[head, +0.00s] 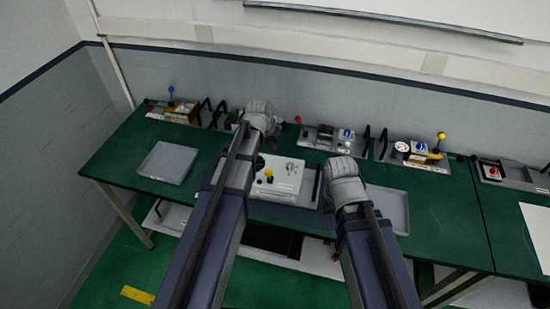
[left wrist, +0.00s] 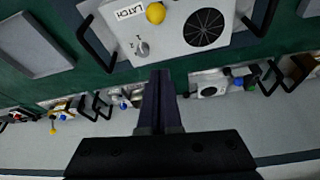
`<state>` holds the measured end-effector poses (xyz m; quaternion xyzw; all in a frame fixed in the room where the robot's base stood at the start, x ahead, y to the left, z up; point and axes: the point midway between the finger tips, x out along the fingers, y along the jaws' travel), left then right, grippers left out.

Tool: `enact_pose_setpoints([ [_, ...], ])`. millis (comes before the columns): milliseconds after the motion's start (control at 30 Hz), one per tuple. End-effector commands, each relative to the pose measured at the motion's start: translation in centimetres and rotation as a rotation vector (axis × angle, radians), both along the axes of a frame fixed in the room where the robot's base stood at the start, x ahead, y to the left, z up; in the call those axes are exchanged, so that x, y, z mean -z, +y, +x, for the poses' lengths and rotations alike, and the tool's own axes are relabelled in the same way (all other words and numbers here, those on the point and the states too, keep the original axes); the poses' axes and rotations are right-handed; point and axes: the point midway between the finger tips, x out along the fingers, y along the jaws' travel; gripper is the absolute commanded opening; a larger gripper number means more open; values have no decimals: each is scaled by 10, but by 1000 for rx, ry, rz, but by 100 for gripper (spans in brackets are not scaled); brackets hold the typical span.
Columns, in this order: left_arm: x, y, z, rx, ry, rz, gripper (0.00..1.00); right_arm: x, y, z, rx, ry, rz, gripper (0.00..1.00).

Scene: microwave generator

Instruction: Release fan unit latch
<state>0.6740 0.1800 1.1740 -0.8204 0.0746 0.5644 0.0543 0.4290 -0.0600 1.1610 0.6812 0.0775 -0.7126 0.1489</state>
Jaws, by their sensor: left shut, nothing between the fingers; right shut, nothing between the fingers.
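The white fan unit (head: 288,181) sits mid-table, partly hidden by my left arm in the head view. In the left wrist view, the unit (left wrist: 178,38) shows a round black fan grille (left wrist: 204,28), a yellow knob (left wrist: 155,13), a small silver dial (left wrist: 142,47) and a white "LATCH" label (left wrist: 130,11). My left gripper (head: 260,113) is shut and empty, beyond the unit's far side. My right gripper (head: 343,172) is shut and empty, right of the unit.
Grey trays stand left (head: 168,162) and right (head: 388,208) of the unit. Black handles (left wrist: 95,40) flank the unit. Several small devices with coloured knobs line the back of the green table (head: 120,160), near the wall. Some bare green tabletop shows between the trays and devices.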

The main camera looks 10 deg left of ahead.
Motion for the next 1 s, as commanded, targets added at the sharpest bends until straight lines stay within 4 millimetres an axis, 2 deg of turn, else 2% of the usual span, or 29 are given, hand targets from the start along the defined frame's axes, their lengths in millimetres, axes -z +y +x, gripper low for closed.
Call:
enact_pose_setpoints([
  [167,8,-1,2,0,1,0,0,8,0,0,0,0,0,0],
  [367,28,-2,9,1,2,1,0,28,0,0,2,-1,0,0],
  [900,104,-7,37,2,2,1,0,104,0,1,-5,-2,-1,0],
  [933,97,-5,24,1,2,2,0,96,0,1,-5,-2,-1,0],
  [1000,94,-3,9,0,2,0,0,94,0,1,-5,-2,-1,0],
])
